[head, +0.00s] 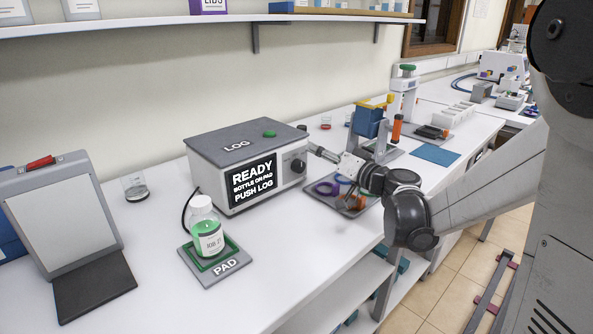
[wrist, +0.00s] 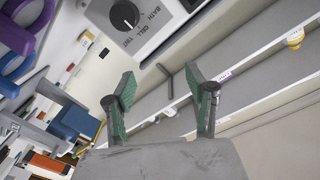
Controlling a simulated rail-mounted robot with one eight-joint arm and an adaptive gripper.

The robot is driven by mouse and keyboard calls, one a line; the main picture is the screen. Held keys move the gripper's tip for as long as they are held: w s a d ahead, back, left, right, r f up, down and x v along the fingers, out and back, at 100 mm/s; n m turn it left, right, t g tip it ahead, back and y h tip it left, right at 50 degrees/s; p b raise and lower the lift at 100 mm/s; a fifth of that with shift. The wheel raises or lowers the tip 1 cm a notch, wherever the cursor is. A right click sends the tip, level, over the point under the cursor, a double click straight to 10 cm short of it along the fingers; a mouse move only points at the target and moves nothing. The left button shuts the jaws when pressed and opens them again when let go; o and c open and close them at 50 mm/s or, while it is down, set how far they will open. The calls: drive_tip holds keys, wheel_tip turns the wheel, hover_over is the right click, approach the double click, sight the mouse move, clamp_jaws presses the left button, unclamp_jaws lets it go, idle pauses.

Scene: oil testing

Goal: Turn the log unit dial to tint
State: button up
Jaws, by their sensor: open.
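The grey log unit (head: 225,165) stands on the bench, with LOG on its lid and a green button (head: 269,134) on top. Its screen reads "READY BOTTLE ON PAD PUSH LOG". The black dial (head: 298,166) is on its right front. In the wrist view the dial (wrist: 125,15) is at the top, beside the words BATH, CELL and TINT. A small white mark shows on the dial; I cannot tell surely which word it points to. My gripper (wrist: 161,80) is open and empty, its fingers apart from the dial. In the head view my gripper (head: 318,151) is just right of the unit.
A bottle (head: 207,232) with green liquid stands on the PAD (head: 225,268) in front of the unit. A tray (head: 350,206) with purple and orange items lies below my wrist. A blue stand (head: 370,122) is close behind my arm.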

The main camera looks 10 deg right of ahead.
drive_tip(key=b, duration=0.2)
approach(302, 167)
drive_tip(key=shift+f+x, duration=0.2)
drive_tip(key=shift+x, duration=0.65)
drive_tip(key=x, duration=0.7)
drive_tip(key=shift+w+a+r, duration=0.2)
drive_tip(key=shift+a+r, duration=0.05)
drive_tip(key=c, duration=1.1)
drive_tip(key=shift+m+b, duration=0.35)
drive_tip(key=shift+m, duration=0.15)
drive_tip(key=m+b, duration=0.1)
drive_tip(key=m, duration=0.2)
drive_tip(key=shift+m, duration=0.3)
drive_tip(key=m, duration=0.5)
drive_tip(key=shift+d+g+b, duration=0.1)
drive_tip(key=shift+g+b, duration=0.3)
